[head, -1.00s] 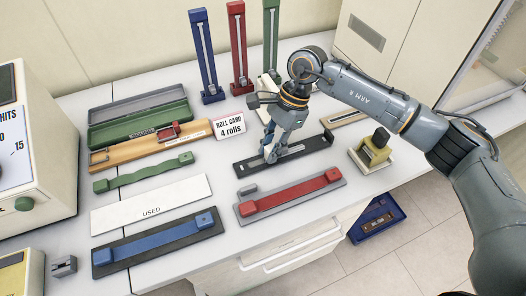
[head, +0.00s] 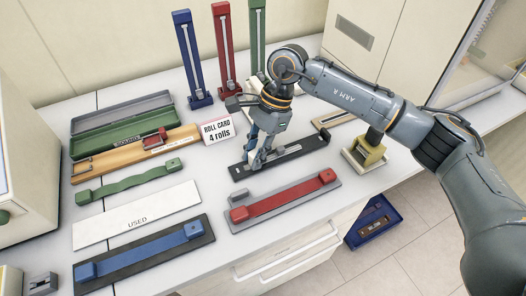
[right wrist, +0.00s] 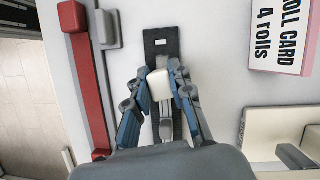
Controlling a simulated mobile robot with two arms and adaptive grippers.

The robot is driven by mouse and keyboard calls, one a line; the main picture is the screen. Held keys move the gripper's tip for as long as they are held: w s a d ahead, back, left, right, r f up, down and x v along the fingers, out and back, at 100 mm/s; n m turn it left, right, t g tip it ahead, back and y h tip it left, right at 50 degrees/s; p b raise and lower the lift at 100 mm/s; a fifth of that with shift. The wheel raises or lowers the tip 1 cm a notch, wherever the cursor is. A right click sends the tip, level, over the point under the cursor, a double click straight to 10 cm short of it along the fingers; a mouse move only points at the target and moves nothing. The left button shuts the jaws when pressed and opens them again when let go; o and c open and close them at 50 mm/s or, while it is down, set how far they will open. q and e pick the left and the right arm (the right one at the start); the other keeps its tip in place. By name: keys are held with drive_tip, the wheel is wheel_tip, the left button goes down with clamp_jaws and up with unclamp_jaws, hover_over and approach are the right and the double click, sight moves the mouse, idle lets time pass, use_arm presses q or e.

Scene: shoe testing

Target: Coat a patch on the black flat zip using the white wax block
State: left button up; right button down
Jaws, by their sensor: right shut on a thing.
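The black flat zip (head: 288,152) lies on its black base in the middle of the table. In the right wrist view the base (right wrist: 162,36) runs upright under my fingers. My right gripper (head: 256,163) is low over the left part of the zip. In the right wrist view its fingers (right wrist: 161,88) are shut on the white wax block (right wrist: 160,84). The block is over the strip; I cannot tell whether it touches. In the head view the fingers largely hide the block. My left gripper is not in view.
A red zip (head: 285,197) on a grey base lies just in front. A blue zip (head: 140,252), a white USED mat (head: 140,215) and a green wavy zip (head: 125,183) lie left. A roll card (head: 217,130) stands behind; a yellowish block on a stand (head: 366,152) is right.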

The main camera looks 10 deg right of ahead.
drive_tip(key=shift+s+a+f+b, duration=0.1)
drive_tip(key=shift+s+a+b, duration=0.15)
drive_tip(key=shift+a, duration=0.45)
drive_tip(key=shift+s+a+f+b, duration=0.1)
drive_tip(key=shift+s+a+b, duration=0.15)
drive_tip(key=shift+a, duration=0.4)
drive_tip(key=shift+s+a+r, duration=0.15)
drive_tip(key=shift+s+a, duration=0.05)
drive_tip(key=shift+a, duration=0.5)
wheel_tip(320, 180, up, 6)
drive_tip(key=p, duration=0.1)
drive_tip(key=shift+r, duration=0.2)
wheel_tip(320, 180, up, 3)
drive_tip(key=shift+f+p, duration=0.1)
drive_tip(key=shift+p, duration=0.6)
drive_tip(key=shift+f, duration=0.1)
